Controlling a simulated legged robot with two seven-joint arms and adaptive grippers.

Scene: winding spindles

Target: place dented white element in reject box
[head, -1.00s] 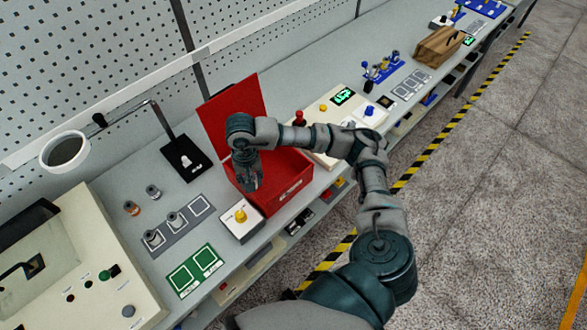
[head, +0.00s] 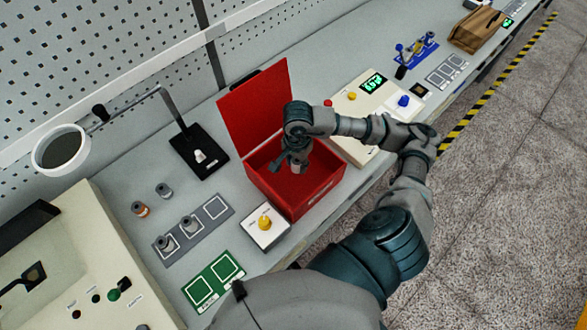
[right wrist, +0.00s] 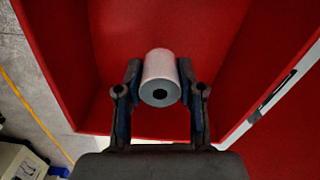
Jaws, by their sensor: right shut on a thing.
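The white element (right wrist: 160,68) is a short pale cylinder with a grey end and a dark centre hole. My right gripper (right wrist: 160,95) is shut on it, one finger on each side. No dent shows from this angle. My left gripper is not in view.
The box lid (head: 255,105) stands open at the back. A yellow-button unit (head: 265,226) is close in front. To the left are a black stand (head: 213,168) with a small white piece, a grey mat (head: 198,226) with spools, and loose spools (head: 164,190). A control panel (head: 350,130) is right.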

